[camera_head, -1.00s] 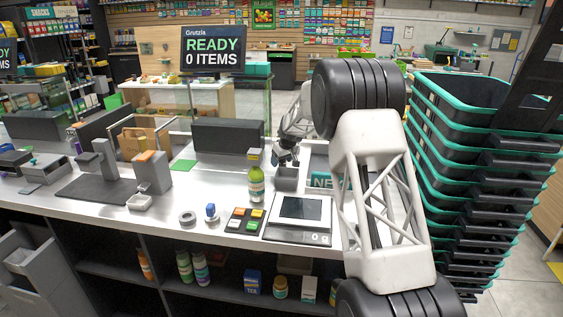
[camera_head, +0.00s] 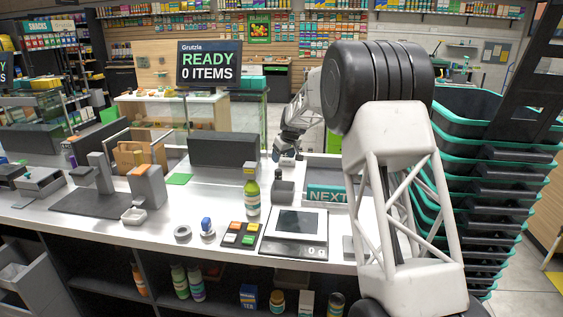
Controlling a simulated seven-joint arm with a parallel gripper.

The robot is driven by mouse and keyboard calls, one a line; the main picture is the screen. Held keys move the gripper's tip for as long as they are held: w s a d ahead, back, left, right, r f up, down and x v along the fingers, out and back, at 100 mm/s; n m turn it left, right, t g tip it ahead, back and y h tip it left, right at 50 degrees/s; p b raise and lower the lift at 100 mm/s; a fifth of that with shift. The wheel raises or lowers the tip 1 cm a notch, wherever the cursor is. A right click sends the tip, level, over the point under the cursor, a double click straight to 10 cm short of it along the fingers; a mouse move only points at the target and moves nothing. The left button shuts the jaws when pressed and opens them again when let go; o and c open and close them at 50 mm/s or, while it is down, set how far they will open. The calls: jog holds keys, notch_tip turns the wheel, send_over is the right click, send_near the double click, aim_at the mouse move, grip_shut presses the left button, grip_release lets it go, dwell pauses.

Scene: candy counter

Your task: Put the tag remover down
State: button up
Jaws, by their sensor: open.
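A small dark grey piece (camera_head: 284,191) with a narrower top stands on the white counter (camera_head: 225,205), just right of the green bottle. It may be the tag remover, but it is too small to be sure. My gripper (camera_head: 287,158) is open, low over the counter behind this piece and apart from it. Its fingertips are small and partly dark in the view, and I see nothing clearly held between them.
A green bottle (camera_head: 252,196), a scale (camera_head: 296,228) and a coloured keypad (camera_head: 240,234) stand in front. A NEXT divider (camera_head: 327,194) lies to the right. Stacked black baskets (camera_head: 480,190) are beyond my arm. A dark screen panel (camera_head: 222,152) stands left of my gripper.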

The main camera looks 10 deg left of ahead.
jog(key=shift+s+d+r, duration=0.15)
jog(key=shift+r, duration=0.3)
dwell(0.6)
jog(key=s+d+r+m+h, duration=0.1)
jog(key=s+d+r, duration=0.55)
jog(key=s, duration=0.45)
jog(key=s+d+r+m, duration=0.2)
jog(key=s+d+r, duration=0.3)
jog(key=s+d, duration=0.45)
jog(key=s+d+r+m+h, duration=0.1)
jog(key=s+d+r, duration=0.45)
jog(key=s, duration=0.65)
jog(key=s+d+f+m, duration=0.1)
jog(key=s+d, duration=0.3)
jog(key=s, duration=0.9)
jog(key=s+d+f+m+h, duration=0.1)
jog(key=s+d+f, duration=0.3)
jog(key=s, duration=1)
jog(key=s+d+f+m, duration=0.3)
jog(key=s+d, duration=0.1)
jog(key=s, duration=0.9)
jog(key=shift+s+f+g, duration=0.15)
jog(key=shift+f+g, duration=0.1)
jog(key=shift+g, duration=0.05)
